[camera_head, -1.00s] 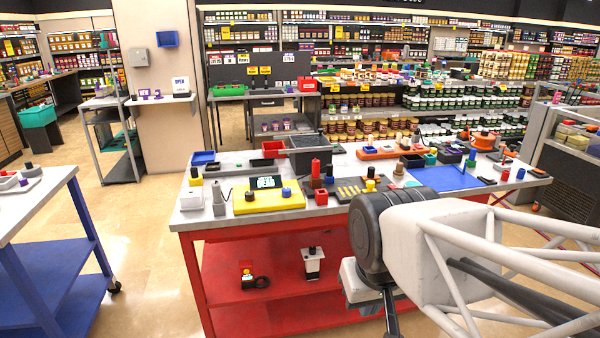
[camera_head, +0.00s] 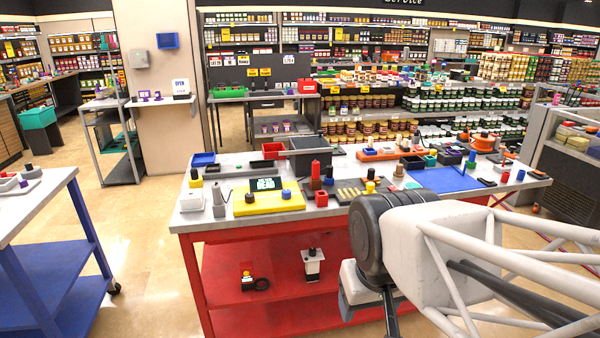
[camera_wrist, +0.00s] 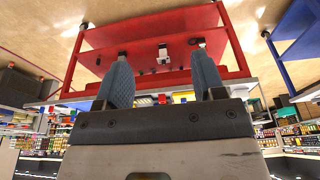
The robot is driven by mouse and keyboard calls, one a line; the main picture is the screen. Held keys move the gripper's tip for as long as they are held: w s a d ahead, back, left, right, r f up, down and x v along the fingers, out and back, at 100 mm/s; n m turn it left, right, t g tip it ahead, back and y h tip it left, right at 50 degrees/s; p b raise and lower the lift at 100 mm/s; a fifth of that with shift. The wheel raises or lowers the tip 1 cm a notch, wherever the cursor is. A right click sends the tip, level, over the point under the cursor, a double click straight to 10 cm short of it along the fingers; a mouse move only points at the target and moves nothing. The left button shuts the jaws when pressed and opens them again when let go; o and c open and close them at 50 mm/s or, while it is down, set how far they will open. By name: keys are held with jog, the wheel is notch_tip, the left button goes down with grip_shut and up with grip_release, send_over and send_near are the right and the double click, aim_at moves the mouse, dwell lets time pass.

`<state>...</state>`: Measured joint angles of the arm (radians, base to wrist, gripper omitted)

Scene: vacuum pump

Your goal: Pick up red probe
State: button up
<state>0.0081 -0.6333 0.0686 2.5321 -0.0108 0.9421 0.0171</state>
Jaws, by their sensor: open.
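A red upright cylinder (camera_head: 315,168), which looks like the red probe, stands on a small brown base on the worktable (camera_head: 240,221). It is just right of a yellow instrument with a dark display (camera_head: 265,197). My gripper (camera_wrist: 164,78) shows in the wrist view with its two blue-grey fingers wide apart and nothing between them. The wrist picture is upside down and faces the table's red frame from a distance. I cannot make out the probe there. In the head view my arm is in front of the table and the fingers are not visible.
A red block with a black knob (camera_head: 321,198), a dark tray with yellow strips (camera_head: 350,192) and a grey bin (camera_head: 307,156) crowd the probe. A blue mat (camera_head: 445,178) lies to the right. The red lower shelf (camera_head: 225,275) holds two small items. A blue table (camera_head: 50,245) stands left.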

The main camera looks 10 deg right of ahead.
jog(key=shift+w, duration=0.1)
jog(key=w+d+r+n+t+h, duration=0.1)
jog(key=w+d+r+n+h, duration=0.2)
jog(key=w, duration=0.7)
jog(key=w+d+r+n+h, duration=0.15)
jog(key=w+d+n, duration=0.3)
jog(key=w, duration=0.55)
jog(key=n+t+h, duration=0.3)
jog(key=n+t, duration=0.3)
jog(key=n, duration=0.9)
send_over(315, 171)
jog(key=s, duration=1.9)
notch_tip(315, 171, down, 6)
jog(key=w+f+n+t, duration=0.1)
jog(key=w+f+n, duration=0.1)
jog(key=w+f, duration=0.1)
jog(key=w+a+f+n+y, duration=0.1)
jog(key=w+f+n, duration=0.2)
jog(key=w, duration=0.3)
jog(key=w+a+f+n+t, duration=0.1)
jog(key=w+f+n, duration=0.2)
jog(key=w, duration=0.2)
jog(key=shift+a+f+n+t+y, duration=0.2)
jog(key=shift+f+n+t+y, duration=0.05)
jog(key=shift+t+y, duration=0.1)
jog(key=shift+w, duration=0.1)
jog(key=shift+x, duration=1.25)
jog(key=shift+f, duration=0.1)
